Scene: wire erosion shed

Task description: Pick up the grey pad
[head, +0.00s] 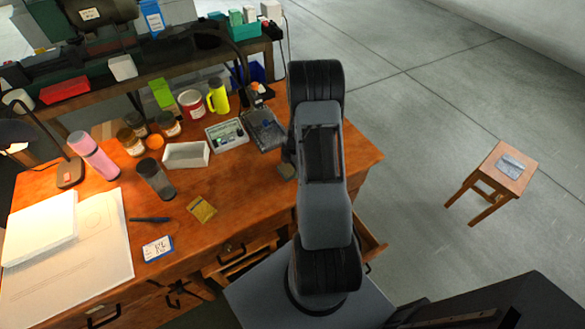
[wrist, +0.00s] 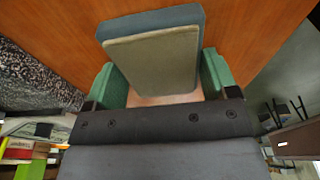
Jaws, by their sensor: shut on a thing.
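The grey pad (wrist: 152,62) is a block with a beige-grey face and a blue-grey layer along its far edge. It fills the space between the two green fingertips of my gripper (wrist: 165,80) in the wrist view. My gripper is shut on it, with orange-brown wood of the desk behind. In the head view my arm hides most of the gripper. A small brownish-grey piece (head: 286,171) shows beside the arm at the desk's right part; it may be the pad. I cannot tell if the pad touches the desk.
A small stool (head: 490,178) stands on open floor to the right. A desk drawer is partly open.

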